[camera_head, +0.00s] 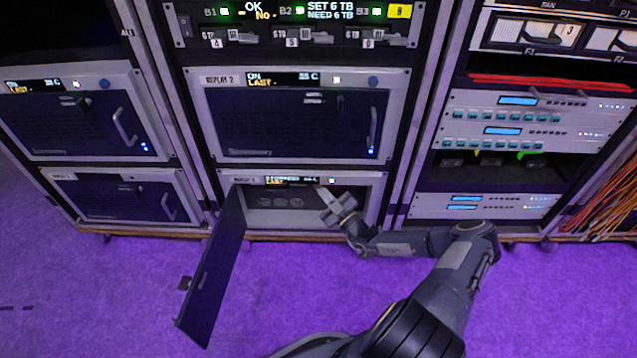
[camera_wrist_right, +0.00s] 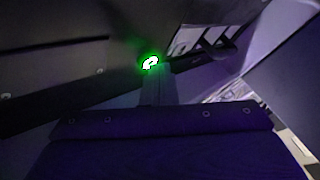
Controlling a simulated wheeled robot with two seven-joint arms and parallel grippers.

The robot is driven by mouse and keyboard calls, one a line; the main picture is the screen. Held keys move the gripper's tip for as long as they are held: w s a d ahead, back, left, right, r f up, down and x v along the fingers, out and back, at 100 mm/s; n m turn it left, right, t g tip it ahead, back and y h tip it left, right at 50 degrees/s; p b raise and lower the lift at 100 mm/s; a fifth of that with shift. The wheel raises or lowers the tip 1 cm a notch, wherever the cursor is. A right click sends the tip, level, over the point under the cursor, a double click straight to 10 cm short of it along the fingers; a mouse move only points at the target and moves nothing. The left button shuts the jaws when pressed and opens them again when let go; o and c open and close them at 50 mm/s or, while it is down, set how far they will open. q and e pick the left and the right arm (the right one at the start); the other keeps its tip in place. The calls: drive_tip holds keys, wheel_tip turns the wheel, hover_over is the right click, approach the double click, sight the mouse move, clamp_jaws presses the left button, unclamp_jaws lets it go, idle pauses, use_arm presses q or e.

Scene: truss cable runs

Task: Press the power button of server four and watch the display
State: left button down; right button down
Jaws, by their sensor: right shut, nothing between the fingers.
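The lower server (camera_head: 372,190) in the middle rack has its front door (camera_head: 212,275) swung open to the left. Its label is too small to read surely, so I cannot confirm it is server four. Its display (camera_head: 290,181) seems to read STOPPED and LAST, with a pale reddish light (camera_head: 332,181) beside it. My right gripper (camera_head: 328,193) is shut and empty at the upper right of the opening. In the right wrist view, a green-lit round button (camera_wrist_right: 150,63) glows just beyond the gripper's fingertips (camera_wrist_right: 157,78); I cannot tell whether they touch. My left gripper is not in view.
A closed server (camera_head: 300,125) sits directly above, its display showing ON. Closed servers (camera_head: 70,120) fill the left rack. The right rack holds patch panels (camera_head: 545,118), with orange cables (camera_head: 610,205) beyond.

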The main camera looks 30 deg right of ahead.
drive_tip(key=shift+s, duration=0.15)
drive_tip(key=shift+s+a+p, duration=0.35)
drive_tip(key=shift+s+a, duration=0.05)
drive_tip(key=shift+s, duration=0.15)
drive_tip(key=shift+s+a+p, duration=0.3)
drive_tip(key=shift+s+a, duration=0.15)
drive_tip(key=shift+s, duration=0.25)
drive_tip(key=shift+s+a+p, duration=0.3)
drive_tip(key=shift+s+a, duration=0.15)
drive_tip(key=shift+s, duration=0.3)
drive_tip(key=shift+s+a+p, duration=0.3)
drive_tip(key=shift+s+a, duration=0.15)
drive_tip(key=shift+s, duration=0.25)
